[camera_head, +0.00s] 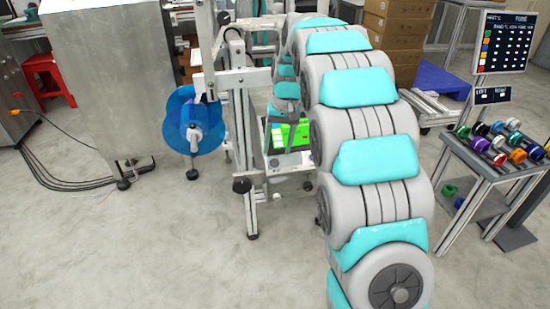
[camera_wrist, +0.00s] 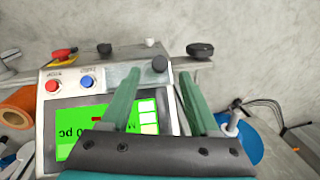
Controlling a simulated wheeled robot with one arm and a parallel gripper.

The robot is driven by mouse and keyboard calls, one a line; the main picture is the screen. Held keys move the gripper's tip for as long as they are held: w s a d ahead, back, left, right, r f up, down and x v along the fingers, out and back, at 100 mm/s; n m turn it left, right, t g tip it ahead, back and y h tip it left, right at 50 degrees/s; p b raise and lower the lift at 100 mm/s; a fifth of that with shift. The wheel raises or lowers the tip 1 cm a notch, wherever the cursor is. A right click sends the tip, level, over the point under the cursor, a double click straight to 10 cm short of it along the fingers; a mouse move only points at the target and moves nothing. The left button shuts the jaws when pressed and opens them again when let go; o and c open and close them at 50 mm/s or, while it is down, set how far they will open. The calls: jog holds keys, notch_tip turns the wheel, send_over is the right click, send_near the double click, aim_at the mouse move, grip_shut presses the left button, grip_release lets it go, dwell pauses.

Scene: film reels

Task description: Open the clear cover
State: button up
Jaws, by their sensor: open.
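In the wrist view, my gripper (camera_wrist: 160,72) has two green fingers standing apart, with no object clearly held between them. Behind and left of the fingers is a machine panel (camera_wrist: 62,97) with a lit green screen (camera_wrist: 70,118), a red button (camera_wrist: 53,85) and a blue button (camera_wrist: 88,82).
A blue reel (camera_head: 186,125) is mounted left of the machine frame (camera_head: 243,150). A cart (camera_head: 490,160) with coloured reels stands at right. A grey cabinet (camera_head: 110,85) stands at left, with cables on the floor (camera_head: 120,240). The front left floor is clear.

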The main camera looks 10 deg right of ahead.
aim_at(275, 161)
jog(key=f, duration=0.4)
jog(key=shift+a+f, duration=0.3)
jog(key=shift+f, duration=0.05)
grip_shut()
dwell(1.1)
